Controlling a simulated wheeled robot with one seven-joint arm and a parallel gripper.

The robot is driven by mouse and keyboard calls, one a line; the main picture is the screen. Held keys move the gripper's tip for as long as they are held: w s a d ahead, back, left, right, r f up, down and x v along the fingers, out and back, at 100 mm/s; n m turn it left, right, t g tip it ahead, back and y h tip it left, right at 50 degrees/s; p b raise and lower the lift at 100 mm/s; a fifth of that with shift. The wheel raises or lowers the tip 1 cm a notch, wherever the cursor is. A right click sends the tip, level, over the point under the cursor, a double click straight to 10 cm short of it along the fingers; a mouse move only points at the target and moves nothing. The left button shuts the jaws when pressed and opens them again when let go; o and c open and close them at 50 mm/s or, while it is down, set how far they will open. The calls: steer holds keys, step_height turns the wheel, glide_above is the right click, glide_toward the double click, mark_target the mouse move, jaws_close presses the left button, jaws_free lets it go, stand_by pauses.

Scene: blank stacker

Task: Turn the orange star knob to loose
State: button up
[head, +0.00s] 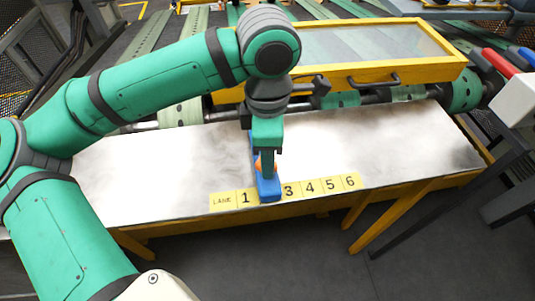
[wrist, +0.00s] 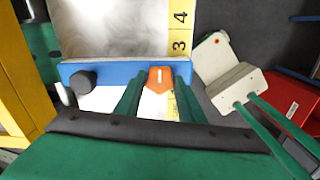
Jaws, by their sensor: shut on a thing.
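The orange star knob (wrist: 160,79) sits on a blue bar (wrist: 115,72) in the wrist view, with a white mark on its face. My gripper (wrist: 158,92) has one green finger on each side of the knob and is shut on it. A round black knob (wrist: 83,81) stands at the other end of the bar. In the head view, my gripper (head: 266,150) points down over the blue bar (head: 270,190), and only a sliver of the orange knob (head: 258,166) shows beside the fingers. The lane label between 1 and 3 is covered by the bar.
The bar lies across a worn metal table (head: 150,170) with yellow lane labels (head: 320,186) along its front edge. Behind it is a yellow-framed clear cover (head: 420,70) with black handles, above a roller shaft. The tabletop is clear on both sides of the bar.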

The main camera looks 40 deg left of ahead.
steer(key=n, duration=0.4)
steer(key=shift+n, duration=0.3)
steer(key=n, duration=0.9)
steer(key=shift+n, duration=2.1)
steer(key=o, duration=1)
steer(key=shift+o, duration=0.2)
